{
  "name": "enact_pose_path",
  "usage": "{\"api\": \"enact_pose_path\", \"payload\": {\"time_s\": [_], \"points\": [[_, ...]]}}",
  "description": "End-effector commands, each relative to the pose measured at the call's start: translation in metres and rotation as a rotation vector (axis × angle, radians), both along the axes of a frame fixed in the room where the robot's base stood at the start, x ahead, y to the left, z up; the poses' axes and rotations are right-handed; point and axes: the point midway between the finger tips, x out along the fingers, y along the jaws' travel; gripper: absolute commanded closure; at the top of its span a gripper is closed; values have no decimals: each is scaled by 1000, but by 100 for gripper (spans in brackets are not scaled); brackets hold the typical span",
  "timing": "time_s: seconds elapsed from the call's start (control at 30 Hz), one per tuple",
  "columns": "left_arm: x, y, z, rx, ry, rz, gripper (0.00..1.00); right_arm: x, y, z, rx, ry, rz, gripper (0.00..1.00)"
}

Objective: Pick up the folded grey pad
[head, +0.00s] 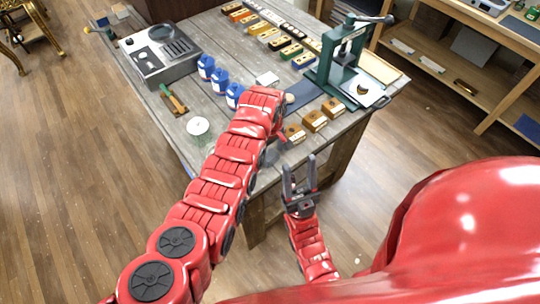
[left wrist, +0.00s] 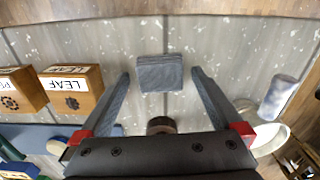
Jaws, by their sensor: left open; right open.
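The folded grey pad (left wrist: 160,73) lies flat on the worn grey table (left wrist: 225,50) in the left wrist view, with its layers showing along one edge. My left gripper (left wrist: 161,77) is open, and its two fingers appear on either side of the pad with gaps to both sides. I cannot tell the fingers' height above it. In the head view my red left arm reaches over the table, and I cannot make out the pad there. My right gripper (head: 300,178) is open and empty, just off the table's near edge.
Blue bottles (head: 220,80), a white dish (head: 198,126) and a grey box (head: 160,52) are to the left. A green press (head: 342,62) stands at the right.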

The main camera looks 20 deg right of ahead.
Motion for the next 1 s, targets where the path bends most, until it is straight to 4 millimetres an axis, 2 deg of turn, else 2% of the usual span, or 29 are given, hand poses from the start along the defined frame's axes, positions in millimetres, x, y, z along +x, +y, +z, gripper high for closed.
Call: {"api": "enact_pose_path", "payload": {"time_s": [0.07, 0.1, 0.5, 0.53, 0.83, 1.0], "points": [[0, 0, 0, 0, 0, 0, 0, 0, 0, 0, 0, 0, 0, 50], [0, 0, 0, 0, 0, 0, 4, 0, 0, 0, 0, 0, 0, 50], [0, 0, 0, 0, 0, 0, 76, 0, 0, 0, 0, 0, 0, 50], [0, 0, 0, 0, 0, 0, 78, 0, 0, 0, 0, 0, 0, 50], [1, 1, 2, 0, 0, 0, 78, 0, 0, -1, 0, 0, 0, 50], [9, 4, 10, -1, -1, 1, 78, 0, 0, -5, 0, 0, 0, 50]]}}
